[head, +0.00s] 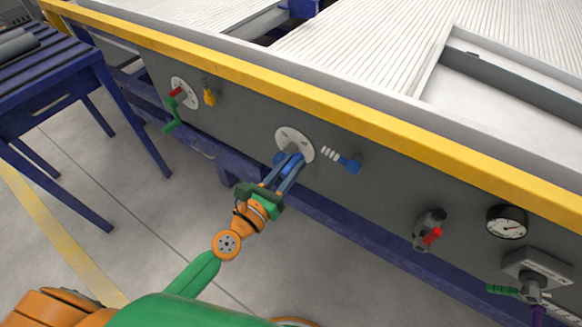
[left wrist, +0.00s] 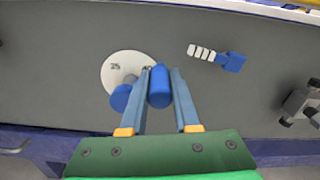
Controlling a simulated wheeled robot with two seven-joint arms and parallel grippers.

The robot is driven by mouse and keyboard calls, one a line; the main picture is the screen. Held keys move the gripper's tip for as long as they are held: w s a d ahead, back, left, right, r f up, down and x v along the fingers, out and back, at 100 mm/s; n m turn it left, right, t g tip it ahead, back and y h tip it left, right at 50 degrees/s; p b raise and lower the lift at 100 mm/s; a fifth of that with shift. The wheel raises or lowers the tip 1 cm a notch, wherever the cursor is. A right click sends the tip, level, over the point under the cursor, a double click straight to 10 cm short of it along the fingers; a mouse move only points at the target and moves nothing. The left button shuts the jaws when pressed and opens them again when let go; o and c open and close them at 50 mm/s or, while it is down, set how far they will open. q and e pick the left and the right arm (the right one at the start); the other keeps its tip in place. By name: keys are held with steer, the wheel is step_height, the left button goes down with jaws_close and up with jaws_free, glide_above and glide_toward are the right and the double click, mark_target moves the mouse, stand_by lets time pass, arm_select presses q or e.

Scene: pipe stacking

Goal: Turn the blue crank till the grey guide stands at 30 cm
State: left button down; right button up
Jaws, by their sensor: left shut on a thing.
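The blue crank (head: 280,158) sits on a round pale dial plate (head: 306,137) on the grey side panel. In the left wrist view the crank's blue handle (left wrist: 160,87) stands between the two fingers of my left gripper (left wrist: 161,76), and another blue part (left wrist: 120,97) shows left of them. My left gripper (head: 291,158) is shut on the handle. A mark that looks like 25 shows on the plate (left wrist: 116,66); the rest is partly hidden. A long grey bar (head: 530,90) lies on the bed at the right; I cannot tell if it is the guide or where it stands.
A red-handled valve (head: 430,233) and a gauge (head: 507,222) are farther right. A blue table stands left.

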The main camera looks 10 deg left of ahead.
steer(key=shift+w, duration=0.1)
arm_select(q)
steer(key=c, duration=0.6)
jaws_free()
steer(key=shift+c, duration=0.2)
arm_select(e)
steer(key=shift+w, duration=0.15)
arm_select(q)
steer(key=b+v, duration=0.2)
steer(key=v, duration=0.4)
steer(key=shift+s+a+f, duration=0.15)
steer(key=shift+s, duration=0.35)
arm_select(e)
steer(key=shift+w+d+f, duration=0.25)
steer(key=shift+d+f, duration=0.2)
steer(key=shift+f, duration=0.1)
steer(key=shift+w+d+f, duration=0.25)
steer(key=shift+d+f, duration=0.2)
steer(key=shift+f, duration=0.05)
